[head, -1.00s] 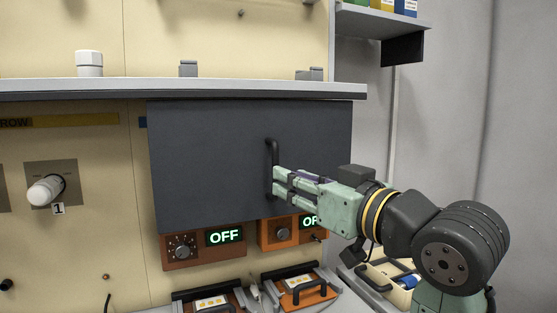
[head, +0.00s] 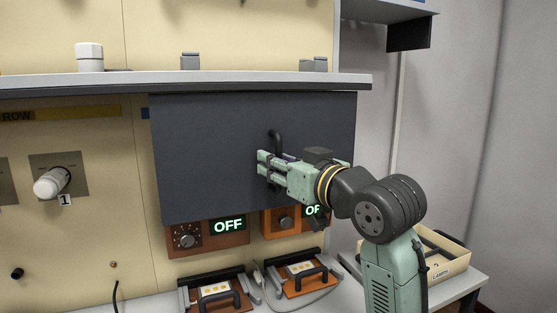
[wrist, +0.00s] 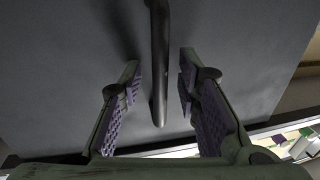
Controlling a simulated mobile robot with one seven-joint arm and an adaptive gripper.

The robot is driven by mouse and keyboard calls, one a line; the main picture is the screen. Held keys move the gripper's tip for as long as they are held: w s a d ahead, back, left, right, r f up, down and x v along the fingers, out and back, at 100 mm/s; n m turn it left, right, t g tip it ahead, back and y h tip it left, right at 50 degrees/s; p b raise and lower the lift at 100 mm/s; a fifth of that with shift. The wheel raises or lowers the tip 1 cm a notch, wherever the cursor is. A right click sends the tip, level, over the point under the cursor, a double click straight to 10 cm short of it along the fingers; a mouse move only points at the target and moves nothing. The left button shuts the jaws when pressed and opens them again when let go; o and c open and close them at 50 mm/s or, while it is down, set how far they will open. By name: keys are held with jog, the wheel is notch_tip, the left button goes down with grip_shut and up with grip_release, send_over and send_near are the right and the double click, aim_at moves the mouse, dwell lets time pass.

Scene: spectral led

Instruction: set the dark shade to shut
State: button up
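The dark shade (head: 205,150) is a flat dark grey panel hanging below the shelf edge, its lower edge just above the orange-brown boxes. Its black vertical bar handle (head: 275,140) is toward the right half; my gripper hides the lower part in the head view. My gripper (head: 261,164) is in front of the shade at the handle's lower part. In the wrist view the handle (wrist: 159,60) runs down between the two purple-padded fingers, its lower end visible. The fingers are open, with a gap on each side of the handle.
Two boxes with dials and green OFF displays (head: 228,225) sit under the shade. Orange trays with black handles (head: 216,292) rest on the bench below. A cream bin (head: 452,264) stands at right. A pale shelf (head: 220,79) runs above the shade.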

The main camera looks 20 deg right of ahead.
jog(key=shift+c, duration=0.4)
grip_shut()
dwell(0.5)
